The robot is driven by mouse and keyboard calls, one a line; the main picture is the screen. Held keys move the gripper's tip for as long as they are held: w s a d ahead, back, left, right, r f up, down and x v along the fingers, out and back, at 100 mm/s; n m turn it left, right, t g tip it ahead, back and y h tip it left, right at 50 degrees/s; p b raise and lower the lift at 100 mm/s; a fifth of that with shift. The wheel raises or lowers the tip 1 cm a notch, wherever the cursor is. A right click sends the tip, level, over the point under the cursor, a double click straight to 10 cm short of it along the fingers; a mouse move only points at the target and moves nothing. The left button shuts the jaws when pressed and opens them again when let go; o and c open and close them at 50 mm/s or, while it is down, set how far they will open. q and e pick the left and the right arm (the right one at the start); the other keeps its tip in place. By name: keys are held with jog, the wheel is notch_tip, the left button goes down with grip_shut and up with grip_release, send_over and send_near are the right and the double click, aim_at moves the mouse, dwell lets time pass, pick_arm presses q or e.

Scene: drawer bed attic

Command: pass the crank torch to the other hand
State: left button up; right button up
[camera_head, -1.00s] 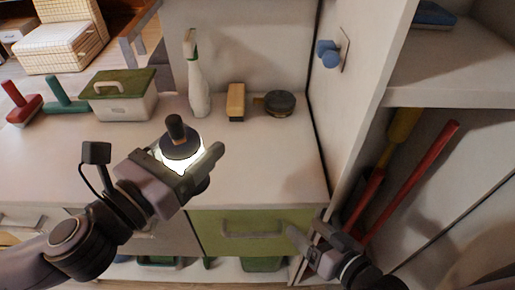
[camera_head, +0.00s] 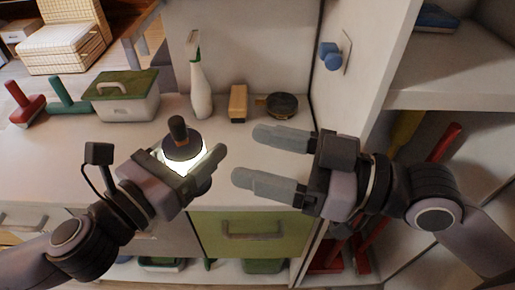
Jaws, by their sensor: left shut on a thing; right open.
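The crank torch (camera_head: 181,148) is dark with a brown knob on top and a bright glowing band around its middle. My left gripper (camera_head: 207,164) is shut on it and holds it upright above the counter's front edge. My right gripper (camera_head: 246,157) is open and empty, just right of the torch. Its two grey fingers point left toward the torch, one above the other in the picture, with a gap between them and the torch. The torch's lower part is partly hidden by my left gripper.
On the white counter (camera_head: 60,150) stand a green-lidded box (camera_head: 122,108), a spray bottle (camera_head: 198,92), a yellow-brown block (camera_head: 238,103) and a round dark pan (camera_head: 282,105). A green drawer (camera_head: 250,232) is below. A cabinet wall with a blue knob (camera_head: 330,55) rises at right.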

aim_at(178, 136)
jog(key=shift+s+r, duration=0.1)
jog(key=shift+x, duration=6)
grip_shut()
pick_arm(q)
jog(key=o, duration=1.2)
